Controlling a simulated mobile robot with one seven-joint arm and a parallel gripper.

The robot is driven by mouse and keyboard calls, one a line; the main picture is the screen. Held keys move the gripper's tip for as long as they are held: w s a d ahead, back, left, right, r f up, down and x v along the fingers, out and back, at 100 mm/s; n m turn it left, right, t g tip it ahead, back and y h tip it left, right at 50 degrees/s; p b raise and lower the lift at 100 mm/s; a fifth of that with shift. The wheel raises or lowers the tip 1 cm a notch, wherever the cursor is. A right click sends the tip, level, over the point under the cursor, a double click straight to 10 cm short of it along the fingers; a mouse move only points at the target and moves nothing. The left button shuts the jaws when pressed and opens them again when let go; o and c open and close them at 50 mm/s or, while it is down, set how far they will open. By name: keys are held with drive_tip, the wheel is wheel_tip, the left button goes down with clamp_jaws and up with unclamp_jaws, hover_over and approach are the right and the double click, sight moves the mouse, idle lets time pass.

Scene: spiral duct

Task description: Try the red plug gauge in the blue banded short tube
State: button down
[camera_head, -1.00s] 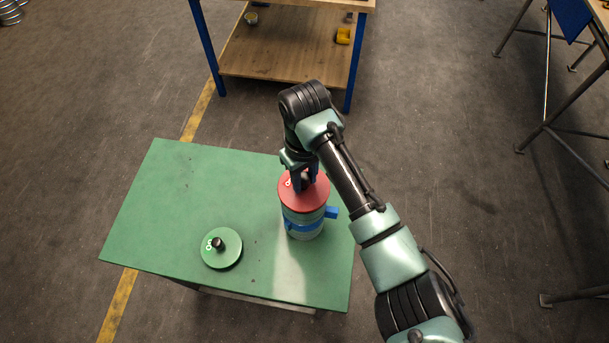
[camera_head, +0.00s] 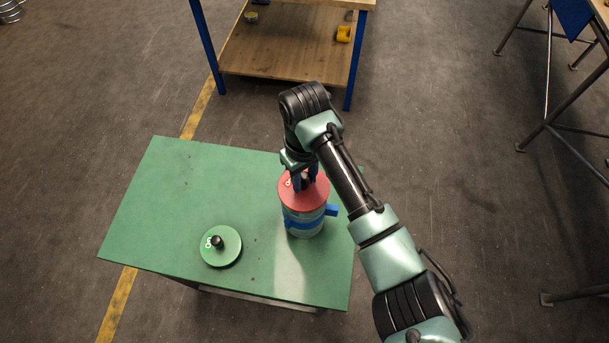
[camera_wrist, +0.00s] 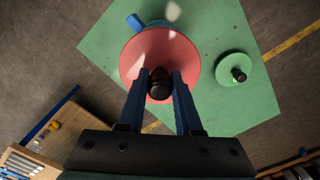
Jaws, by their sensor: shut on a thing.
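The red plug gauge (camera_head: 304,196) is a red disc with a dark knob. It sits at the top of the blue banded short tube (camera_head: 305,229), which stands upright on the green table. I cannot tell whether the disc rests on the rim or is partly inside. My gripper (camera_head: 305,182) is above the disc, shut on its dark knob. In the wrist view the gauge (camera_wrist: 180,53) lies beneath my gripper (camera_wrist: 158,80), with the knob between the blue fingers. The disc hides the tube's mouth. A bit of blue band (camera_wrist: 135,22) shows beside the disc.
A green plug gauge (camera_head: 221,246) with a black knob lies on the green table (camera_head: 170,200), left of the tube. The table's left part is clear. A wooden-shelved bench (camera_head: 285,55) with blue legs stands behind. Another metal-framed bench (camera_head: 560,130) is at the right.

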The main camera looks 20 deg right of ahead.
idle(0.3)
drive_tip(key=c, duration=0.5)
unclamp_jaws()
wheel_tip(320, 180, up, 13)
drive_tip(key=shift+f, duration=0.1)
idle(0.7)
